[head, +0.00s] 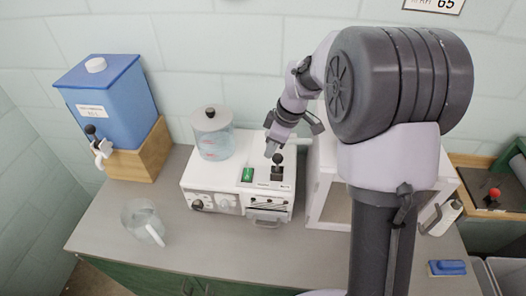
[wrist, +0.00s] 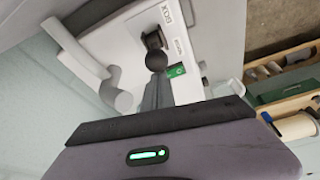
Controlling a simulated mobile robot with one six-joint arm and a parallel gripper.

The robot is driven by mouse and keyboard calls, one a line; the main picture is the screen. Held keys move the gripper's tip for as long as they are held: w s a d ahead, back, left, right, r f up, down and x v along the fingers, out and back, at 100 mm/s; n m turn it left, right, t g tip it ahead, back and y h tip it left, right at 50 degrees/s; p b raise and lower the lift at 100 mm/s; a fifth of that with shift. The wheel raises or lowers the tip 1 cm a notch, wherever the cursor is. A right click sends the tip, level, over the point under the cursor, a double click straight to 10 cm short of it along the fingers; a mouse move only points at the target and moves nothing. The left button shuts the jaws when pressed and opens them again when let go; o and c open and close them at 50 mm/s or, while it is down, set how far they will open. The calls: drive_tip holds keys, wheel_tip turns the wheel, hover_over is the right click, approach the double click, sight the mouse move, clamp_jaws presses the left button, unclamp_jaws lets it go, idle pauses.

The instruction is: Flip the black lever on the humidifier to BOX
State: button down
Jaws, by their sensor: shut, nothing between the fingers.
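The humidifier (head: 225,188) is a white box on the counter with a clear water tank (head: 212,135) on its top. My gripper (head: 270,151) is shut and empty, just beside the lever. In the wrist view, its fingertips (wrist: 154,92) are close to the knob; contact cannot be told.
A green switch (head: 247,174) sits left of the lever. A blue water dispenser (head: 105,100) on a wooden stand is at the left, with a clear pitcher (head: 142,220) in front. A white-framed box (head: 320,195) stands close on the right. The counter front is mostly clear.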

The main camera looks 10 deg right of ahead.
drive_tip(key=d, duration=0.2)
drive_tip(key=s+d, duration=0.1)
drive_tip(key=d, duration=0.1)
drive_tip(key=shift+s+f, duration=0.1)
drive_tip(key=shift+s, duration=0.1)
drive_tip(key=shift+s+d+f, duration=0.1)
drive_tip(key=shift+f, duration=0.05)
idle(0.6)
drive_tip(key=p+v, duration=0.4)
drive_tip(key=v, duration=1.3)
drive_tip(key=shift+r, duration=0.5)
drive_tip(key=shift+a, duration=0.25)
drive_tip(key=s+a+f+m+t+b, duration=0.1)
drive_tip(key=s+a+f+m+b, duration=0.3)
drive_tip(key=s, duration=0.3)
drive_tip(key=s+a+f+m+t+b, duration=0.1)
drive_tip(key=s+a+f+m+b, duration=0.3)
drive_tip(key=s+m, duration=0.3)
drive_tip(key=s+a+f+m+t+b, duration=0.2)
drive_tip(key=s+f+m+b, duration=0.3)
drive_tip(key=s, duration=0.4)
drive_tip(key=shift+a+f+h+b, duration=0.4)
drive_tip(key=shift+a+f+b, duration=0.15)
drive_tip(key=shift+a+b, duration=0.3)
